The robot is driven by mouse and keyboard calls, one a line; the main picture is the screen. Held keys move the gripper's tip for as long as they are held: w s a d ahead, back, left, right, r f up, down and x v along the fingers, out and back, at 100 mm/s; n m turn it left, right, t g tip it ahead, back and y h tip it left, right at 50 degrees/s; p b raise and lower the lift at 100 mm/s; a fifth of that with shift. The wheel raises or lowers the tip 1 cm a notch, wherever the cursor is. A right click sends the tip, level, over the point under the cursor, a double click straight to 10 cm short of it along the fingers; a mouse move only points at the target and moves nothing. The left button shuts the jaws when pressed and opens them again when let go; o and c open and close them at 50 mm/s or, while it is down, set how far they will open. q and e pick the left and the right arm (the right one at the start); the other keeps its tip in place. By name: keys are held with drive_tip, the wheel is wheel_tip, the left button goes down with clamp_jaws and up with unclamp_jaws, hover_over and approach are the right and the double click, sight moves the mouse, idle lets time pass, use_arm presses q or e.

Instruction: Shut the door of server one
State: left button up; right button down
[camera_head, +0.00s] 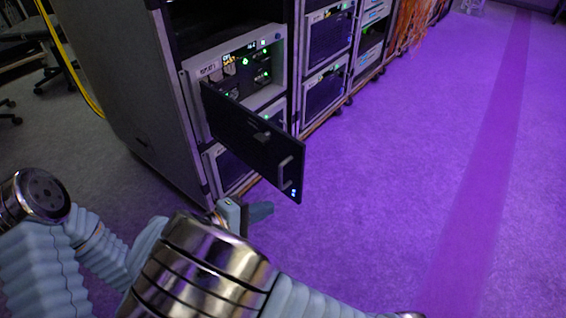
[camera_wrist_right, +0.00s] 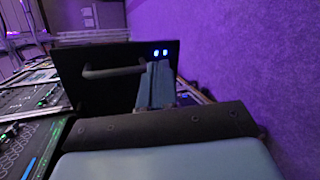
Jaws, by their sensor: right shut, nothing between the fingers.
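The server (camera_head: 275,52) sits in the rack with its front bay open and green lights showing inside. Its dark door (camera_head: 240,128) stands swung far out from the left side of the bay, with a grey handle (camera_head: 284,172) and two small blue lights near its free end. In the right wrist view the door (camera_wrist_right: 75,82) and its handle (camera_wrist_right: 110,73) are ahead. My right gripper (camera_head: 263,211) is shut and empty, low and left of the door's free end in the head view. Its fingertips (camera_wrist_right: 156,78) overlap the door beside the handle; I cannot tell whether they touch. My left gripper is out of view.
More server units (camera_head: 328,40) stand in racks further back, with orange cables (camera_head: 408,22) beyond. A yellow cable (camera_head: 68,62) hangs at the left of the rack. The purple-lit floor (camera_head: 400,165) to the right is clear.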

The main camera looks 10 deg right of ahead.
drive_tip(key=s+a+r+m+t+h, duration=0.1)
drive_tip(key=a+r+t, duration=0.15)
drive_tip(key=r, duration=0.25)
drive_tip(key=s+a+r+t+h, duration=0.1)
drive_tip(key=s+a+r, duration=0.15)
drive_tip(key=r, duration=0.35)
approach(295, 150)
drive_tip(key=x, duration=0.7)
drive_tip(key=shift+a+f, duration=0.1)
